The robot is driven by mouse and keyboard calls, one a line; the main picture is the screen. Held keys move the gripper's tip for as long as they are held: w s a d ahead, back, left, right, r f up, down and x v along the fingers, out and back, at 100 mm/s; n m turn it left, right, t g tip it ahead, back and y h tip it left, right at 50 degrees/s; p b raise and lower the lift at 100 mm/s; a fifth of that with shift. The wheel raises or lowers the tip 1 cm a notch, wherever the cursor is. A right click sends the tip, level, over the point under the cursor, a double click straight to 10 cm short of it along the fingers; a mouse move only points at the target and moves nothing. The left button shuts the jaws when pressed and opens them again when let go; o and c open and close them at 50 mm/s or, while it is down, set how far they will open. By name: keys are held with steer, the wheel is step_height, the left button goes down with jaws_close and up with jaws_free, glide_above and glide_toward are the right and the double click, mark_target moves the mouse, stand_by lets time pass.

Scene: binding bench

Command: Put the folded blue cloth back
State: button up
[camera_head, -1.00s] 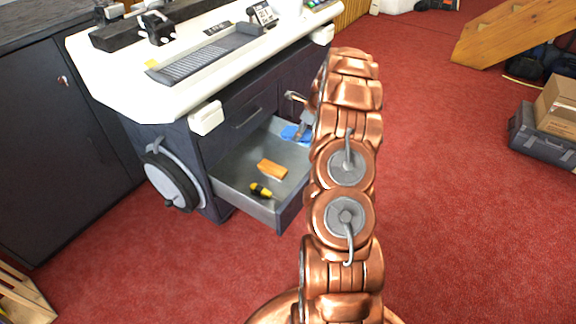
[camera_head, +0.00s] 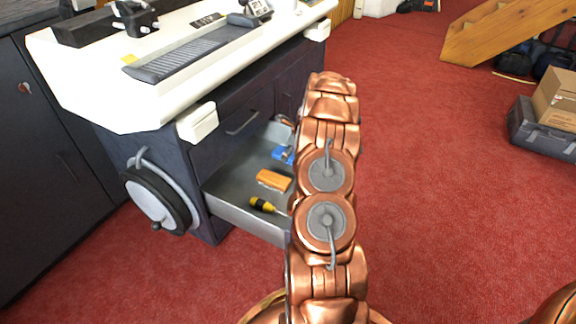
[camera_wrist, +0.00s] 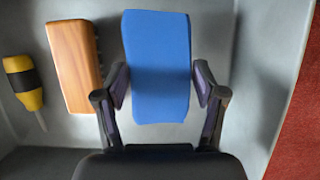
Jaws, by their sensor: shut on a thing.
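The folded blue cloth (camera_head: 281,153) is in the open grey drawer (camera_head: 228,188) of the bench, mostly hidden behind my arm in the head view. In the wrist view the cloth (camera_wrist: 157,60) is a plain blue block shape between my fingers. My gripper (camera_wrist: 160,80) is shut on it, one finger at each long side. Whether the cloth touches the drawer floor is not clear. In the head view my gripper is largely hidden by the arm.
A wood-coloured block (camera_wrist: 74,65) lies left of the cloth in the drawer, with a yellow-and-black screwdriver (camera_wrist: 22,82) beyond it. The drawer wall is close on the right in the wrist view. The white benchtop (camera_head: 90,88) overhangs the drawer.

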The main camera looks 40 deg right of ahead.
mark_target(289, 168)
step_height(289, 168, down, 5)
steer(key=shift+f+b, duration=0.1)
steer(key=shift+b, duration=0.75)
steer(key=o, duration=1.1)
steer(key=shift+f, duration=0.1)
steer(key=p+v, duration=0.4)
steer(key=v, duration=0.8)
steer(key=shift+p, duration=0.4)
